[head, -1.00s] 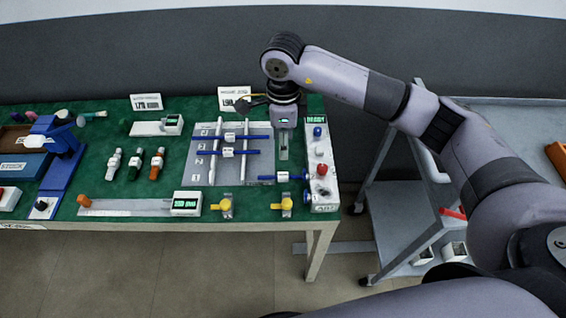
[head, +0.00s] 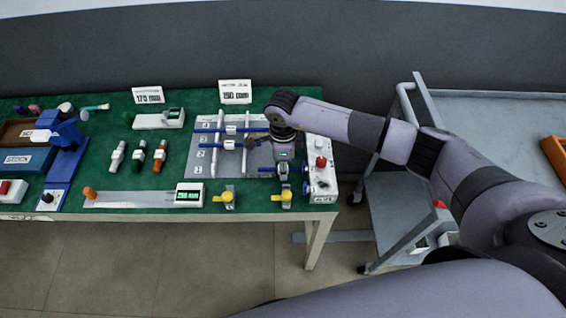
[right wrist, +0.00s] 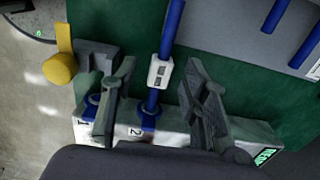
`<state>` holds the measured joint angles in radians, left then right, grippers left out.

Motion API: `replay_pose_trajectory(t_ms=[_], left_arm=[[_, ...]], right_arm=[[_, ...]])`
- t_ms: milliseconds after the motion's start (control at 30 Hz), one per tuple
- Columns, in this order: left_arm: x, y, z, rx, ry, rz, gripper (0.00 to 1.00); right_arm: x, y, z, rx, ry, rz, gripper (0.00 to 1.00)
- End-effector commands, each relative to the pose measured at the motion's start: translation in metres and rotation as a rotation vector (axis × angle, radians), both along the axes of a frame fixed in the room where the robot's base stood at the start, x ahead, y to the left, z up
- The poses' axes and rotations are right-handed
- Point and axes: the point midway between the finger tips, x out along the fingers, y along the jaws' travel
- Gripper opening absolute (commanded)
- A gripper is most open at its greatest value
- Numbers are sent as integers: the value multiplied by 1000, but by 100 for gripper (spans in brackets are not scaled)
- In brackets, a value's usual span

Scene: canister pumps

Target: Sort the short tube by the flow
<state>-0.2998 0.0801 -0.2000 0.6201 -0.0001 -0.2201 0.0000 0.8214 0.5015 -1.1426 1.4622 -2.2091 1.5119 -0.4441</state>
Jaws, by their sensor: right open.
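A short blue tube with a white collar (right wrist: 160,72) stands between my open right fingers in the right wrist view. Its lower end meets a blue fitting marked 2 on a white box (right wrist: 180,135). In the head view the tube's left end (head: 266,169) shows beside my right gripper (head: 284,180), which hides the rest. The fingers straddle the tube; I see no clear grip contact. The white box (head: 322,182) has a red button on top. Two longer blue tubes with white collars (head: 230,129) lie across a grey numbered board (head: 207,172). My left gripper is out of view.
Two yellow-handled valves (head: 227,196) stand at the front edge. A ruler-like gauge (head: 135,200), several coloured-band parts (head: 138,155), a blue press stand (head: 68,165) and bins (head: 28,158) occupy the left. A grey cart (head: 390,200) stands right of the table.

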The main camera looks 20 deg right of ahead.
Motion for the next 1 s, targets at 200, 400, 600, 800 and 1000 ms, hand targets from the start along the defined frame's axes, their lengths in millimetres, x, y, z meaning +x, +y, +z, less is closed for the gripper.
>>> replay_pose_trajectory(t_ms=[200, 400, 600, 800, 1000], left_arm=[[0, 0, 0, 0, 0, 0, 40], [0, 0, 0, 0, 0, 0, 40], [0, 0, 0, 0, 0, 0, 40], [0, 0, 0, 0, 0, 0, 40], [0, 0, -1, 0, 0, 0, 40]], right_arm=[[0, 0, 0, 0, 0, 0, 35], [0, 0, 0, 0, 0, 0, 22], [0, 0, 0, 0, 0, 0, 8], [0, 0, 0, 0, 0, -1, 0], [0, 1, 0, 0, 0, 0, 0]])
